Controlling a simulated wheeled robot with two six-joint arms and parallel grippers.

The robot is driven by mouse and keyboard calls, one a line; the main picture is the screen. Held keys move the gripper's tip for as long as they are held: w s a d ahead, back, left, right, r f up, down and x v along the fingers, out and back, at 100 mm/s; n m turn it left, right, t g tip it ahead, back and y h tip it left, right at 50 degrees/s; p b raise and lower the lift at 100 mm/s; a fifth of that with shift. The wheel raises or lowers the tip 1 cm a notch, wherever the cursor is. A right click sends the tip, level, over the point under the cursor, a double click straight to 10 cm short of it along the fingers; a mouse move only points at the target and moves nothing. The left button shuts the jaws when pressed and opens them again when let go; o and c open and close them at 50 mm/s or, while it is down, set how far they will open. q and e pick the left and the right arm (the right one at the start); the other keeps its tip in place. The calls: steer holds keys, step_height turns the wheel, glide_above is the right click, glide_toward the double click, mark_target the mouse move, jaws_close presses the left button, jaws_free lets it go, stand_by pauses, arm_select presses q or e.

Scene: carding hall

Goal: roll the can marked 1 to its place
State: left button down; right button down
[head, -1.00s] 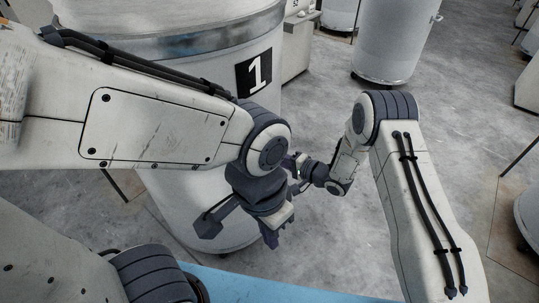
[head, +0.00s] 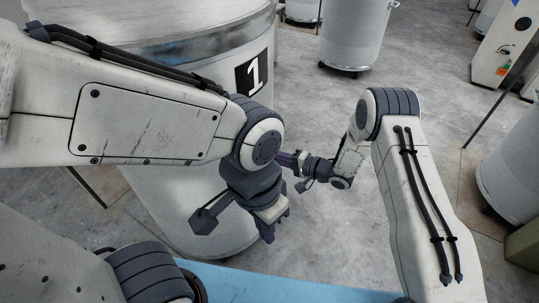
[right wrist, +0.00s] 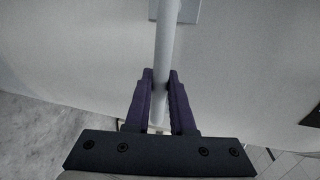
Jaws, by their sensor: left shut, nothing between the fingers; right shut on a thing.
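The can marked 1 (head: 170,205) is a large white drum with a metal band and a black label with a white 1. It stands upright close in front of me in the head view, partly hidden by my left arm. My right gripper (head: 289,160) reaches to the can's right side, its tips partly hidden. In the right wrist view its purple fingers (right wrist: 161,88) are shut on a pale bar-shaped handle (right wrist: 167,40) on the can's wall. My left gripper (head: 268,228) is shut and empty, pointing down in front of the can.
Another white can (head: 355,35) on a dark wheeled base stands at the back. A further can (head: 510,170) stands at the right edge, near a thin pole. A pale machine cabinet (head: 502,45) is at the upper right. Grey concrete floor (head: 440,95) is clear between them.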

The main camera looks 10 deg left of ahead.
arm_select(q)
steer(key=shift+s+d, duration=0.1)
steer(key=shift+d, duration=0.15)
arm_select(e)
steer(key=shift+s+d+f, duration=0.15)
steer(key=shift+d, duration=0.15)
steer(key=c, duration=0.7)
jaws_free()
steer(key=shift+a, duration=0.15)
arm_select(q)
steer(key=shift+r+p, duration=0.35)
arm_select(e)
steer(key=v, duration=1)
steer(key=shift+s, duration=0.1)
